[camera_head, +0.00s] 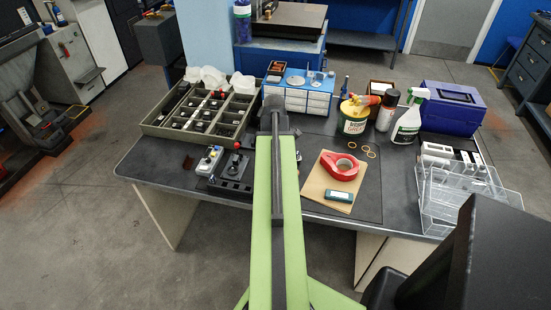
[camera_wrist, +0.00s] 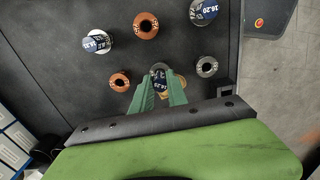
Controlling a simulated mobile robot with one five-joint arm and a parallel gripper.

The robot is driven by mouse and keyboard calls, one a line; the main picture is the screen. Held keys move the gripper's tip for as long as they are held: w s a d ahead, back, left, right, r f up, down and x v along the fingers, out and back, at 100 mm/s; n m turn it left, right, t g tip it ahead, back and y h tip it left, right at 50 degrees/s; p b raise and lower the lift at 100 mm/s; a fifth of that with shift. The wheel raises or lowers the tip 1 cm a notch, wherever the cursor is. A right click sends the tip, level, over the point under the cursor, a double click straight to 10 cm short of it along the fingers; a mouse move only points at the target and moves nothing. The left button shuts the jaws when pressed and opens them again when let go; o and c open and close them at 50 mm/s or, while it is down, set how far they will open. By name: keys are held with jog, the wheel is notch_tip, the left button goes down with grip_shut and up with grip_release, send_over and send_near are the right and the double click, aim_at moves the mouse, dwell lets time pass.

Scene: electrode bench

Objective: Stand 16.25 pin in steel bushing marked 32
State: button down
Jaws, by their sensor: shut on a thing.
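In the wrist view my gripper (camera_wrist: 160,90) has its green fingers shut on a pin with a dark blue, numbered top (camera_wrist: 159,76). The number is too small to read surely. A brass-coloured ring (camera_wrist: 181,82) shows partly behind the right finger. A steel bushing (camera_wrist: 207,66) with an open hole stands apart to the right of the held pin. Other steel bushings at the upper left (camera_wrist: 107,44) and top (camera_wrist: 196,15) hold blue-topped pins. I cannot read the bushing marks. In the head view my arm hides the gripper.
Copper bushings stand at the upper middle (camera_wrist: 146,25) and left (camera_wrist: 120,81), both with open holes.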

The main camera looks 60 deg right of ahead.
jog(key=shift+f+b, duration=0.8)
jog(key=shift+f, duration=0.15)
jog(key=c, duration=1.2)
grip_release()
jog(key=shift+c, duration=0.2)
jog(key=shift+r, duration=0.2)
notch_tip(320, 180, up, 17)
jog(key=p, duration=1.7)
